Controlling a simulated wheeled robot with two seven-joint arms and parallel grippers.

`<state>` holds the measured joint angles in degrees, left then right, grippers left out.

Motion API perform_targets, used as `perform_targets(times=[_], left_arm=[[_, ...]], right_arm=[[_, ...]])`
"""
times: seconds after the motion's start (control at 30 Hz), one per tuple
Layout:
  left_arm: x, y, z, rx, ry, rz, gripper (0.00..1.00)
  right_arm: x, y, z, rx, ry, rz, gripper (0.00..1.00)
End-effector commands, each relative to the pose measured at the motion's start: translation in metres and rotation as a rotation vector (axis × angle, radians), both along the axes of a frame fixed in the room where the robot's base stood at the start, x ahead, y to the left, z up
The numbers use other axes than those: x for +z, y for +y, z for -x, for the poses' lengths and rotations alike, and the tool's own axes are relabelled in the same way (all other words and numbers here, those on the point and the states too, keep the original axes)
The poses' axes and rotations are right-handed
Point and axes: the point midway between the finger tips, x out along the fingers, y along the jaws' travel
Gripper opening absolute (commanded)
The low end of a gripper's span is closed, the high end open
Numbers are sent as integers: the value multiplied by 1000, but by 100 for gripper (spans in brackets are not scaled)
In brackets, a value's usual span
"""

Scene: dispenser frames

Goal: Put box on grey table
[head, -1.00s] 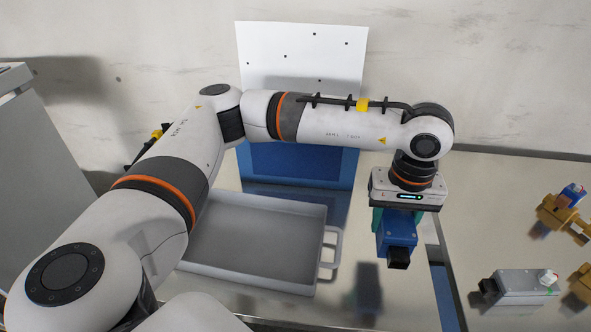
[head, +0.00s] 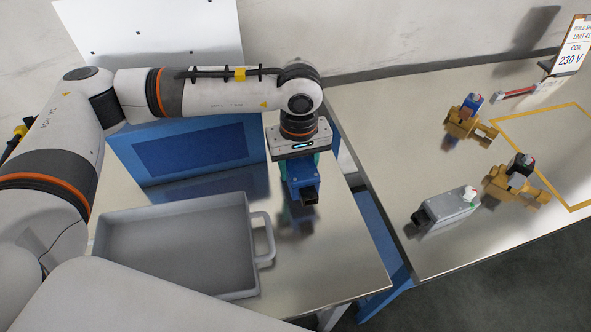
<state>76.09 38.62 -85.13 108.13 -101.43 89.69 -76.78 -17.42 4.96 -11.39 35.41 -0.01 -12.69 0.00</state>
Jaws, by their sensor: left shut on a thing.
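My left gripper (head: 300,162) points straight down with teal fingers. It is shut on a small blue box (head: 301,180) with a black end piece, held above the left metal table (head: 340,262). The box's reflection shows on the shiny surface below it, and the fingers hide part of its upper end. To the right, across a gap, is the grey metal table (head: 400,120). My right gripper is not in view.
A grey tray (head: 248,232) with a side handle sits empty on the left table. On the right table are a grey device (head: 446,209), orange fixtures (head: 466,124) (head: 515,185) with parts in them, a yellow outlined area (head: 572,207) and a sign (head: 569,48). A blue panel (head: 190,150) stands behind.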

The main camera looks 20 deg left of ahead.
Motion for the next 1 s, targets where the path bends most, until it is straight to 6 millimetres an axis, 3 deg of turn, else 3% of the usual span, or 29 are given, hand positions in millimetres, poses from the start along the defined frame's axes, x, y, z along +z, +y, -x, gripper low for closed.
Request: perform_targets(times=[0.1,0.33,0.7,0.73,0.8,0.87,1.0], left_arm=[[-9,0,1,-1,1,-2,21],[-37,0,0,-2,0,0,21],[-43,0,0,-2,-1,0,21],[-42,0,0,-2,-1,-1,53],[-41,0,0,-2,-1,-1,65],[-41,0,0,-1,-1,-1,72],[-41,0,0,-1,-1,-1,72]], right_arm=[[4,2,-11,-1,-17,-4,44],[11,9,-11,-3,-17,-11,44],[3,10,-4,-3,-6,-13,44],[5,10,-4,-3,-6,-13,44],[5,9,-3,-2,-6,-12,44],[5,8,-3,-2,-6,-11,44],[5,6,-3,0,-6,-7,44]])
